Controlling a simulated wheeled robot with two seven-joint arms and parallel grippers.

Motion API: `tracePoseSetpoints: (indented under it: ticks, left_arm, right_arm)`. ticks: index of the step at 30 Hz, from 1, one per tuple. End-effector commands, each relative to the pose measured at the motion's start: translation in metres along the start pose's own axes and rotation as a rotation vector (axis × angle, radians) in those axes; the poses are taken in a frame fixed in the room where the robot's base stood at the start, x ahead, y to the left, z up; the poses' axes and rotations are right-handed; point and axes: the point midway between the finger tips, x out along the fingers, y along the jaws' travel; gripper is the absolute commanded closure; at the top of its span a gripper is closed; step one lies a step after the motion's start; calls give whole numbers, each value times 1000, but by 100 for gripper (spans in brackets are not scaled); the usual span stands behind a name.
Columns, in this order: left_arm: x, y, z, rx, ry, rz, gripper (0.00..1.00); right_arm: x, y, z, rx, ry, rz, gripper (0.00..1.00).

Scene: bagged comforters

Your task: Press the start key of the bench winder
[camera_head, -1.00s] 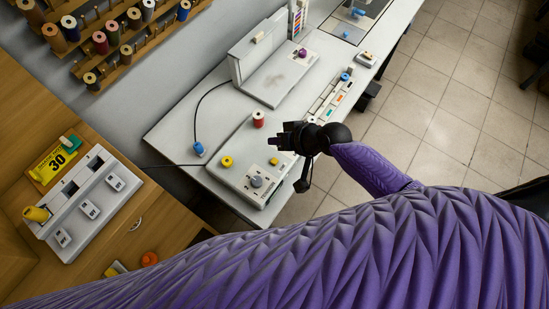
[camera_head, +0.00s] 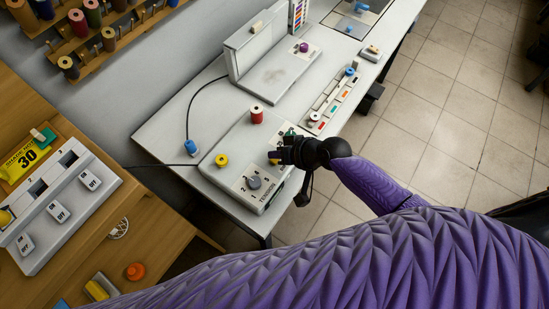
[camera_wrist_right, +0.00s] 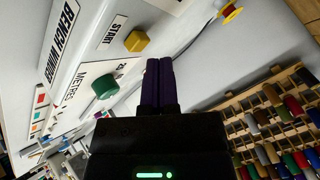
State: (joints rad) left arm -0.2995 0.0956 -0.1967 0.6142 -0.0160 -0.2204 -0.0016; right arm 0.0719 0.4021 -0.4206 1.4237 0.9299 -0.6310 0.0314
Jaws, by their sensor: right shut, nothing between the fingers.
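The bench winder (camera_head: 236,163) is a pale box on the grey bench in the head view. A red spool, a yellow knob and a grey tension dial are on its top. Its START key is a yellow key beside the START label in the right wrist view (camera_wrist_right: 137,41); in the head view my gripper mostly covers it. A green dial (camera_wrist_right: 105,87) sits beside the METRES label. My right gripper (camera_head: 275,156) is shut and empty, over the right part of the winder. In the wrist view its purple fingers (camera_wrist_right: 160,72) appear beside the yellow key, apart from it in the picture.
A pale box with three OFF switches (camera_head: 60,212) stands on the wooden desk at left. Thread spools (camera_head: 108,38) line the wall rack. A cable runs along the bench.

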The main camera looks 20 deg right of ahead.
Motion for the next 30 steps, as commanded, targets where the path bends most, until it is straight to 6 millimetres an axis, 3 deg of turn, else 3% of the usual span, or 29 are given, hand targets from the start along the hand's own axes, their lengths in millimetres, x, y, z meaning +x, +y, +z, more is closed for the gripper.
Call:
tracePoseSetpoints:
  ticks: [16, 30]
  left_arm:
    - [0, 6, -2, -5, 3, 10, 32]
    - [0, -2, 0, 2, 1, -4, 32]
  right_arm:
    - [0, 0, 0, 0, 0, 0, 100]
    - [0, 0, 0, 0, 0, 0, 100]
